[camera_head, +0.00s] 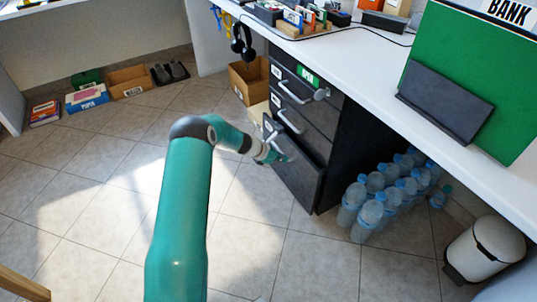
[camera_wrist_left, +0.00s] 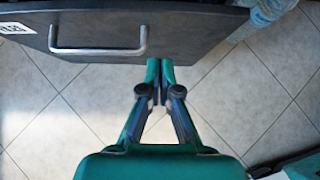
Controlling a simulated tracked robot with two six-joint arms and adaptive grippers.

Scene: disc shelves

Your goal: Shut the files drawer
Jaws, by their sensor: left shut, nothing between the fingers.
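The dark drawer cabinet (camera_head: 335,119) stands under the white desk. Its lowest drawer (camera_head: 303,184) stands out from the cabinet toward me; how far is hard to tell. In the left wrist view a dark drawer front (camera_wrist_left: 190,28) spans the top, with a silver bar handle (camera_wrist_left: 98,50) and a white label at the left, too cut off to read. My left gripper (camera_head: 280,158) is at this drawer front. In the wrist view its closed, empty fingertips (camera_wrist_left: 160,62) are at the lower edge of the front, right of the handle; contact is unclear. My right gripper is out of view.
Several water bottles (camera_head: 375,205) stand right of the cabinet, and a white bin (camera_head: 484,248) is farther right. A cardboard box (camera_head: 245,80) sits behind the cabinet's left side. The tiled floor (camera_head: 90,190) at left is clear.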

